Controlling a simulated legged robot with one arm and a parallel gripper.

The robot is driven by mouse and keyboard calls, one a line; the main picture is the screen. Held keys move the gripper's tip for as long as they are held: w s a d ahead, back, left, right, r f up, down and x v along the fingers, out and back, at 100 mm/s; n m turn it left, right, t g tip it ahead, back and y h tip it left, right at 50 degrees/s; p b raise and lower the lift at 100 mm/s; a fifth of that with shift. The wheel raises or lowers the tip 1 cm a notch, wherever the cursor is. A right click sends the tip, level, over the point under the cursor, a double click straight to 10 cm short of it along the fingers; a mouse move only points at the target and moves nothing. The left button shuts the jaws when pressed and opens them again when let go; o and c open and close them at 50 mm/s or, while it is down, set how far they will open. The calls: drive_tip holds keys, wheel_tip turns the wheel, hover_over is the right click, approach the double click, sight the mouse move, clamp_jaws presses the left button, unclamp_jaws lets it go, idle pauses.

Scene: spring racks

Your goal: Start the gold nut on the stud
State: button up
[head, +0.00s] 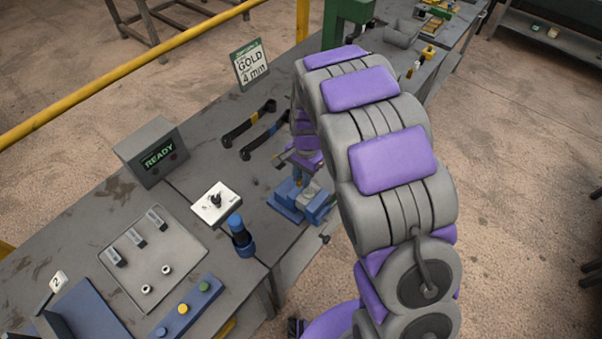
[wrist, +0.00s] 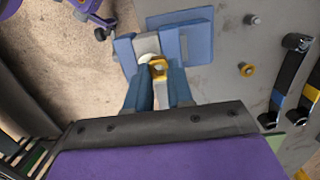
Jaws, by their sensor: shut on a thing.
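My gripper (wrist: 158,80) is in the wrist view, its two blue fingers shut on the gold nut (wrist: 159,68). The nut sits at the fingertips with its dark hole showing. Just beyond it is a pale grey block (wrist: 147,44) in a blue fixture (wrist: 187,38) on the bench. The fixture also shows in the head view (head: 287,211), below my gripper, which is partly hidden by my arm. I cannot make out the stud clearly, nor whether the nut touches it.
Two dark wrenches (head: 248,120) lie behind the fixture. A sign (head: 250,64) reads GOLD, 4 mm. A READY box (head: 150,153), a white plate (head: 217,204), a blue bottle (head: 240,235) and a tray (head: 178,247) with small parts stand to the left. A yellow rail (head: 120,70) runs behind.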

drive_tip(key=d, duration=0.4)
drive_tip(key=shift+d+r, duration=0.3)
drive_tip(key=shift+a+f, duration=0.2)
drive_tip(key=shift+a, duration=2.55)
drive_tip(key=shift+d+r, duration=0.1)
drive_tip(key=shift+d, duration=2.6)
drive_tip(key=shift+a+p, duration=0.4)
drive_tip(key=shift+a, duration=0.25)
drive_tip(key=shift+a, duration=0.1)
drive_tip(key=shift+a, duration=0.75)
drive_tip(key=shift+d, duration=0.45)
drive_tip(key=shift+a+f, duration=0.1)
drive_tip(key=shift+f, duration=0.15)
